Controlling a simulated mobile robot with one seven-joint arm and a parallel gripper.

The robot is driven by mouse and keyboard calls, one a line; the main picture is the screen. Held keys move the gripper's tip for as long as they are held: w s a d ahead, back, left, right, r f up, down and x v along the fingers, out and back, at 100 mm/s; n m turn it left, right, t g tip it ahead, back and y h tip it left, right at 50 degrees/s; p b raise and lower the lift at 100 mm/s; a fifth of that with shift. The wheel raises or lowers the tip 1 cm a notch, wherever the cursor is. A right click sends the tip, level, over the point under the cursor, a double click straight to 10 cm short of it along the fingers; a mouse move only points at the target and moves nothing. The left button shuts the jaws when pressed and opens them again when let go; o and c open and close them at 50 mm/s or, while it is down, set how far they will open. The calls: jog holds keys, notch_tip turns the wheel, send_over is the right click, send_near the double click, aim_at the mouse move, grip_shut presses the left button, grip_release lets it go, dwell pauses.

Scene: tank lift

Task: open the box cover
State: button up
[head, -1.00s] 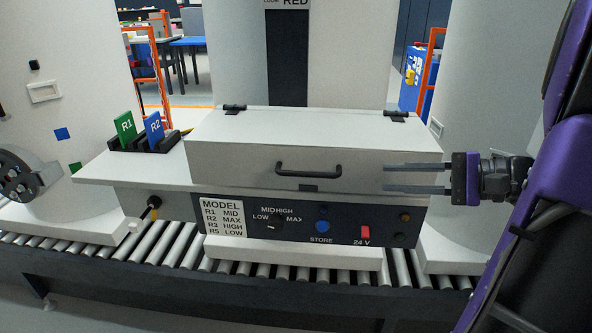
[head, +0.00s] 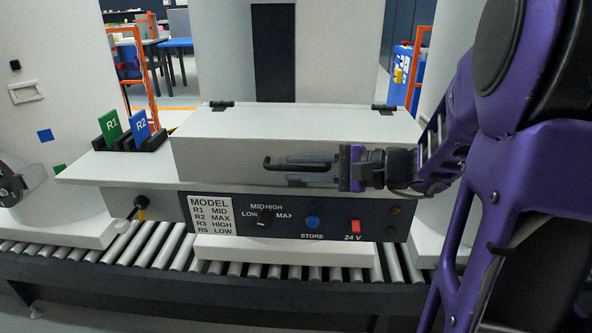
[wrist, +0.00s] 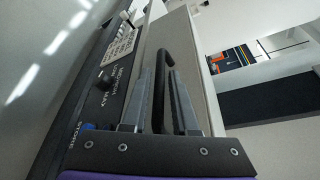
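The box cover (head: 290,124) is a pale grey lid lying closed on the box, with hinges at its back edge. Its black bar handle (head: 268,164) is on the front face; it also shows in the wrist view (wrist: 163,50). My gripper (head: 289,169) is in front of the cover, reaching in from the right with its fingers pointing left along the handle. In the wrist view the handle runs between the two fingers (wrist: 160,95), which are apart. The fingers and palm hide the handle's right part in the head view.
Below the cover is a dark control panel (head: 380,228) with a knob (head: 265,215), a blue button (head: 312,221) and a red switch (head: 355,227). Green (head: 110,127) and blue (head: 139,129) cards stand at left. The box sits on a roller conveyor (head: 160,240) between white tanks.

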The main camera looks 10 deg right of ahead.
jog(key=shift+w+a, duration=0.25)
jog(key=shift+a, duration=0.1)
jog(key=shift+c, duration=0.2)
grip_shut()
dwell(1.1)
